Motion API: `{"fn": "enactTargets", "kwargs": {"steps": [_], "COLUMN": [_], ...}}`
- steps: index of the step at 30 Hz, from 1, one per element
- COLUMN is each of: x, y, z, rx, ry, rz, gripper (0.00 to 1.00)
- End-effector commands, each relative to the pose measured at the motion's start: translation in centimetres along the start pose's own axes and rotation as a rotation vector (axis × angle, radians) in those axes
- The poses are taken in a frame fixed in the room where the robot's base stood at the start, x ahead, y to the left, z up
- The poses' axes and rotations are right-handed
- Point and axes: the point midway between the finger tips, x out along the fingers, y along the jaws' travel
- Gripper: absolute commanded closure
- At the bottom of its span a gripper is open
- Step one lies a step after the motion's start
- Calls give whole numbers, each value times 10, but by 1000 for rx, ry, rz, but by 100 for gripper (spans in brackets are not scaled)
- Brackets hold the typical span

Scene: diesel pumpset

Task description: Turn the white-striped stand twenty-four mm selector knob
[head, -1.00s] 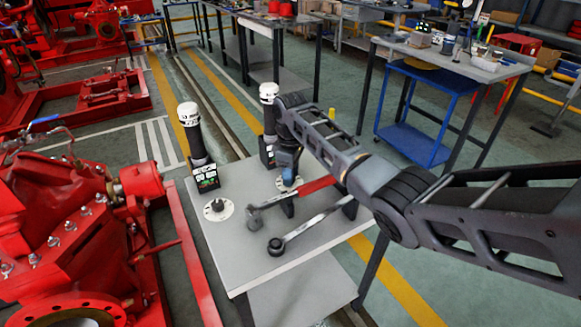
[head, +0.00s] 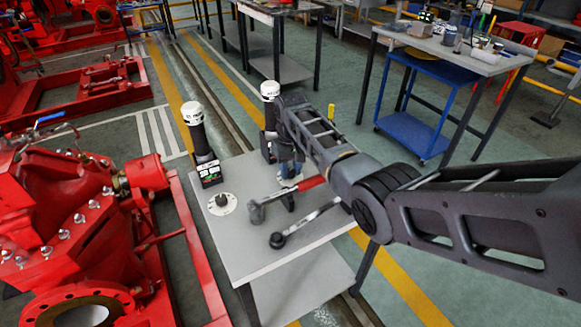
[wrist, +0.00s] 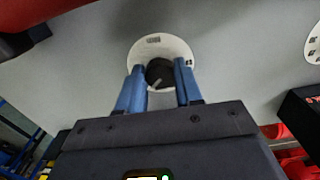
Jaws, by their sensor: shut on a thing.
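My gripper (wrist: 160,67) is over the table at the right-hand dial in the head view. Its blue fingers are closed on the sides of a dark round selector knob (wrist: 157,77), which shows a short pale stripe in the wrist view. The knob sits on a round white dial plate (wrist: 172,46). In the head view the plate shows (head: 283,183) below my gripper, and the knob is hidden by the fingers. A second dark knob (head: 221,199) on its own white plate stands free to the left.
A red-handled hammer (head: 300,186) and a black-ended wrench (head: 300,228) lie on the grey table (head: 255,258) close to my gripper. Two white-topped black cylinders (head: 194,125) (head: 269,103) stand behind the dials. Red pump machinery (head: 85,215) is at the left.

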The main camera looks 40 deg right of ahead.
Motion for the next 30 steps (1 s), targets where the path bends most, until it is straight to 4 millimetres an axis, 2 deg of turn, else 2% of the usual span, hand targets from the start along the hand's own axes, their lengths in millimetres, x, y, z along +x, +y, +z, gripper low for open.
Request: {"fn": "enactTargets", "kwargs": {"steps": [18,19,27,30], "x": [-1,-1,-1,0], "y": [-1,-1,0,0], "z": [-1,-1,-1,0], "rx": [43,43,43,43], "ry": [4,4,2,2], "rz": [0,0,0,0], "gripper": [96,64,40,40]}}
